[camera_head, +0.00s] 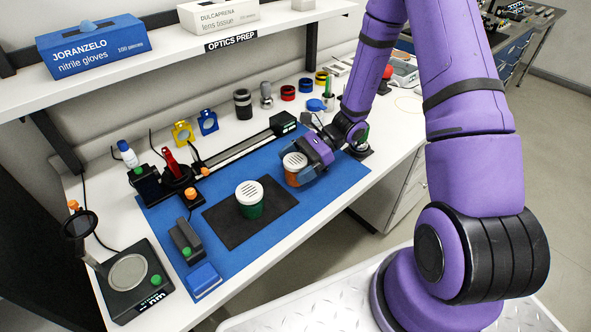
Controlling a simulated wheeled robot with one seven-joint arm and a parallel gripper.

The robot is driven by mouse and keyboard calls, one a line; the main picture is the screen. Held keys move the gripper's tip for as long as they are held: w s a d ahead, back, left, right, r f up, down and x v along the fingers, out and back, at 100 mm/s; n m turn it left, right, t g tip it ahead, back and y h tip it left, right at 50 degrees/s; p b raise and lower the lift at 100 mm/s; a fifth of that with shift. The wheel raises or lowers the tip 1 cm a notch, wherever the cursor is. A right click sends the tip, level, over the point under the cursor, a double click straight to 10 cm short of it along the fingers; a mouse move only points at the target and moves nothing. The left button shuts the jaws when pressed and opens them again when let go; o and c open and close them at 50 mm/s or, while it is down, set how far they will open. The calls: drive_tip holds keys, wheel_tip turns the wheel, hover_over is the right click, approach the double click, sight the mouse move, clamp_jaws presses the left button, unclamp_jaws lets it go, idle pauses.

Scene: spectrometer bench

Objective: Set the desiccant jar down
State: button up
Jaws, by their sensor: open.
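Two jars with white slotted lids stand on the blue mat area, and either fits the name desiccant jar. The orange jar (291,178) stands upright on the blue mat (338,182), to the right of the black pad. My gripper (302,169) is open, with its fingers around or close beside the orange jar; I cannot tell whether they touch it. The green jar (250,206) stands upright on the black pad (224,222), apart from my gripper. The orange jar's right side is partly hidden by my gripper.
A dark rail (240,150) runs behind the jars. Mounts (182,134), filter rings (288,92) and a knobbed post (266,93) stand at the back. A balance-like device (128,272) and blue box (203,281) stand front left. The shelf (150,65) overhangs the back. The mat's right front is clear.

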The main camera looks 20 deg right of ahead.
drive_tip(key=c, duration=1.1)
